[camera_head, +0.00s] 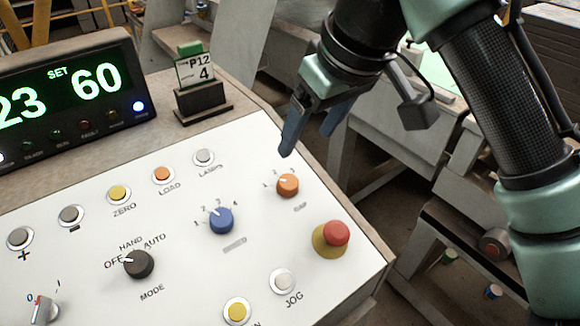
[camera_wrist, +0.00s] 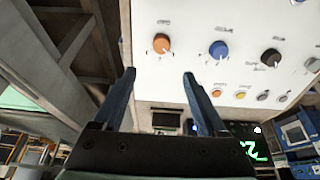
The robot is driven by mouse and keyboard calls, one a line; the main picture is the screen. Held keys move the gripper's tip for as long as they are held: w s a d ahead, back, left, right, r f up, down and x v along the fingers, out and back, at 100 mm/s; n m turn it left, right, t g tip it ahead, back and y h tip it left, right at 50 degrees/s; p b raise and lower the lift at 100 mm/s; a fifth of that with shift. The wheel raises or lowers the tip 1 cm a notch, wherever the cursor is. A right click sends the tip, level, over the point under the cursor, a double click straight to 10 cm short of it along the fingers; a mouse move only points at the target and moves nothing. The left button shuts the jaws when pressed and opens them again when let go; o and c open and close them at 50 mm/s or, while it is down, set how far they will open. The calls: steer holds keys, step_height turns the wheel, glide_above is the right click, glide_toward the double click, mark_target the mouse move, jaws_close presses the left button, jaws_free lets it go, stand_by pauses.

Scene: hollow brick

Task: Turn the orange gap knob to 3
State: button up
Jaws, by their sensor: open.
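The orange GAP knob (camera_head: 288,186) sits on the upper right of the white control panel (camera_head: 190,270), with small numbers around its upper left side. Its white mark points to the upper left, near the 1 and 2; I cannot tell exactly which. My gripper (camera_head: 308,142) is open and empty, above and beyond the knob at the panel's far right edge. In the wrist view the orange knob (camera_wrist: 161,44) lies ahead of and between the two fingertips (camera_wrist: 159,75), apart from them.
A blue knob (camera_head: 221,221) stands left of the orange one. A red mushroom button (camera_head: 336,233) stands below right. A black MODE knob (camera_head: 139,264) and several push buttons share the panel. A display (camera_head: 75,95) and a card holder (camera_head: 202,100) stand behind it.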

mark_target(288, 181)
steer(key=x, duration=0.4)
steer(key=p+x, duration=0.1)
steer(key=x, duration=0.7)
steer(key=shift+s+d+f, duration=0.1)
steer(key=shift+s+f, duration=0.2)
steer(key=shift+f, duration=0.15)
steer(key=shift+c, duration=0.2)
jaws_close()
